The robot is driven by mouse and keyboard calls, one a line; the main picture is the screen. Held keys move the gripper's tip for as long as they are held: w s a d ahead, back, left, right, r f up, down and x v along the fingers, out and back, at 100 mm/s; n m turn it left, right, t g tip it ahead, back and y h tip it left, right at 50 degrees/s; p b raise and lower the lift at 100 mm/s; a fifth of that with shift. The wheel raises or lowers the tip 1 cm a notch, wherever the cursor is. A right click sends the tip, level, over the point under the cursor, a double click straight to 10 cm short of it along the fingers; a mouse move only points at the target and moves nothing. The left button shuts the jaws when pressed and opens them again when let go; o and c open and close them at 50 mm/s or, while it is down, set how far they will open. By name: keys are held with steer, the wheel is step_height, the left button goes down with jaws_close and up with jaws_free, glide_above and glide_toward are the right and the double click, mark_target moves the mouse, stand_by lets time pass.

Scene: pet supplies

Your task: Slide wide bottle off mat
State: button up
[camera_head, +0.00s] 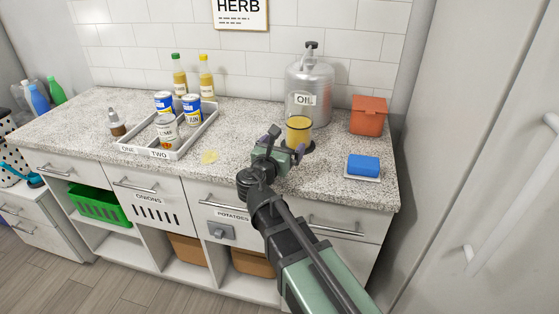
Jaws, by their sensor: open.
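A wide, short see-through container with yellow contents (299,130) stands on the counter right of centre; it best fits the wide bottle. A dark round patch (309,147) shows at its lower right and looks like the mat, mostly hidden by the container and my gripper. My gripper (285,142) is open, at the near side of the container, covering its lower part. I cannot tell whether the fingers touch it.
A red-orange box (368,115) and a blue sponge on a dish (363,165) are to the right.

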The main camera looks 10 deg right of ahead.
mark_target(297, 128)
steer(key=shift+d+r, duration=0.1)
steer(key=x, duration=1)
steer(key=shift+w+d, duration=0.25)
steer(key=shift+w, duration=0.05)
steer(key=shift+c, duration=0.3)
steer(key=c, duration=1)
steer(key=shift+a, duration=0.15)
